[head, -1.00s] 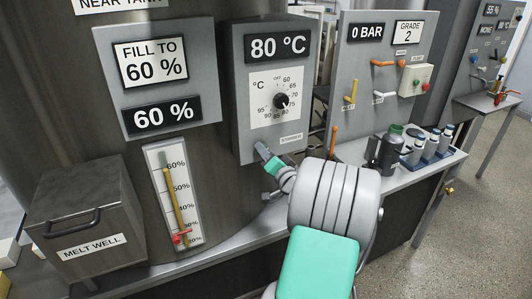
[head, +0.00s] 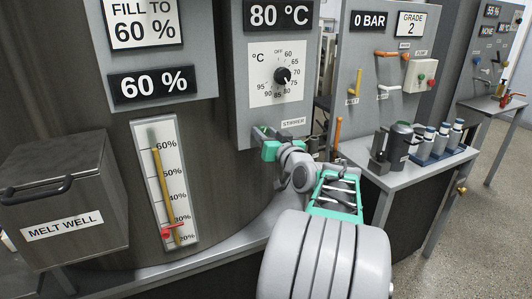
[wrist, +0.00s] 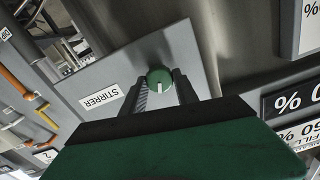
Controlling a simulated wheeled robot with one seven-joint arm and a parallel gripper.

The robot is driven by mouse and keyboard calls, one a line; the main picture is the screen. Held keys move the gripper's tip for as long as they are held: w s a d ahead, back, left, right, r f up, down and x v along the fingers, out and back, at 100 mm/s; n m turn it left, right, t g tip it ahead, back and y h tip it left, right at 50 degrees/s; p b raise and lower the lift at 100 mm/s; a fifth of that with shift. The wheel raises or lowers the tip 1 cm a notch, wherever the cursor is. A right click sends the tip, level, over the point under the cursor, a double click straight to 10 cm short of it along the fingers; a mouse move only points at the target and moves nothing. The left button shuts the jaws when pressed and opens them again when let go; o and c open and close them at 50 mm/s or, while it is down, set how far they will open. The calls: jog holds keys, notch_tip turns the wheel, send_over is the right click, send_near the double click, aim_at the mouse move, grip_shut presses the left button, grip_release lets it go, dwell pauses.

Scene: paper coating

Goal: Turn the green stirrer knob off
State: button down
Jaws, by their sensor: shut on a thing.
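The green stirrer knob (wrist: 160,80) is round with a white pointer mark and sits on a grey panel beside the STIRRER label (wrist: 100,95). In the wrist view its mark points towards the bottom of the picture. The two dark fingers of my gripper (wrist: 161,88) are closed around it, one on each side. In the head view my gripper (head: 265,138) is at the lower edge of the panel (head: 243,110), below and left of the STIRRER label (head: 293,123).
Above is a black temperature dial knob (head: 283,75) under an 80 °C display (head: 278,15). A level gauge (head: 172,185) and the melt well box (head: 62,200) are at left. A side table (head: 410,175) with a dark jug (head: 398,145) and bottles is at right.

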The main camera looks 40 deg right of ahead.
jog(key=n+b, duration=0.4)
jog(key=b, duration=0.3)
jog(key=shift+f, duration=0.2)
jog(key=shift+r+n, duration=0.15)
jog(key=shift+n, duration=0.15)
jog(key=c, duration=0.9)
grip_release()
jog(key=shift+c, duration=0.2)
jog(key=v, duration=0.7)
jog(key=shift+s+a, duration=0.2)
jog(key=shift+s, duration=0.2)
